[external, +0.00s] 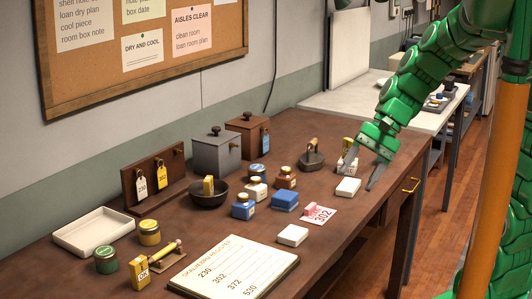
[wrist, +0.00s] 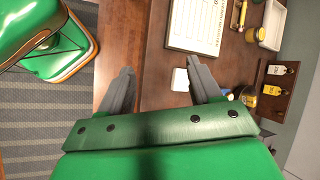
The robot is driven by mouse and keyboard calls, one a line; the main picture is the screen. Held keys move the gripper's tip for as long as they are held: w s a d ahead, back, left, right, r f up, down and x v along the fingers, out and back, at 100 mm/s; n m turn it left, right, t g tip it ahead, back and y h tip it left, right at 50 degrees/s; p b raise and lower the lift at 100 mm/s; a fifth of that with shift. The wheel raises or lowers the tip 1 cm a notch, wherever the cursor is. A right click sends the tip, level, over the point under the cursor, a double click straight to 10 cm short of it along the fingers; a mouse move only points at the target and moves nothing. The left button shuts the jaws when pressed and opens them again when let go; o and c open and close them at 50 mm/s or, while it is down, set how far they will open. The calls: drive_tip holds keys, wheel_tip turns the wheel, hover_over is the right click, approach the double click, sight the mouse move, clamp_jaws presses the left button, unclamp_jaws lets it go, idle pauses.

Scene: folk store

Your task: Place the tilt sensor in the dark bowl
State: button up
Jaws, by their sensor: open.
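The dark bowl (external: 209,199) stands on the brown table near the wall, with a yellow block (external: 208,185) in it. No part is clearly marked as the tilt sensor. Two small white boxes could be it: one (external: 348,187) is by my fingers and the other (external: 292,235) is nearer the front edge. My gripper (external: 356,181) is open above the table's far right part, around or just over the first box; I cannot tell its exact height. In the wrist view a white box (wrist: 180,81) shows between the open fingers (wrist: 160,68), close to the right one.
Bottles, a blue box (external: 285,200), a pink block on a card (external: 319,213) and a dark weight (external: 312,155) crowd the table between my gripper and the bowl. Grey and brown canisters (external: 216,154) stand behind. A white tray (external: 94,231) and a register sheet (external: 236,266) lie in front.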

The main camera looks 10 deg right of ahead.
drive_tip(key=s+d+n+h, duration=0.2)
drive_tip(key=s+d+h, duration=0.1)
drive_tip(key=s+d, duration=0.4)
drive_tip(key=s+d+n+h, duration=0.2)
drive_tip(key=s+d, duration=0.5)
drive_tip(key=d, duration=0.6)
drive_tip(key=shift+s+h, duration=0.2)
drive_tip(key=shift+h, duration=0.7)
drive_tip(key=shift+f, duration=0.15)
drive_tip(key=o, duration=0.7)
drive_tip(key=w+a+r+n+t+y, duration=0.15)
drive_tip(key=w+a+r, duration=0.35)
drive_tip(key=w+a, duration=0.75)
drive_tip(key=w+a+r+n+y, duration=0.15)
drive_tip(key=w+a+r, duration=0.25)
drive_tip(key=w+a, duration=0.85)
drive_tip(key=w+a+n, duration=0.3)
drive_tip(key=w+a, duration=0.9)
drive_tip(key=a, duration=0.2)
drive_tip(key=a+f+n+y, duration=0.1)
drive_tip(key=a+f+n, duration=0.2)
drive_tip(key=a, duration=1.6)
drive_tip(key=shift+g, duration=0.35)
drive_tip(key=x, duration=1)
drive_tip(key=shift+w+a, duration=0.1)
drive_tip(key=shift+a, duration=0.25)
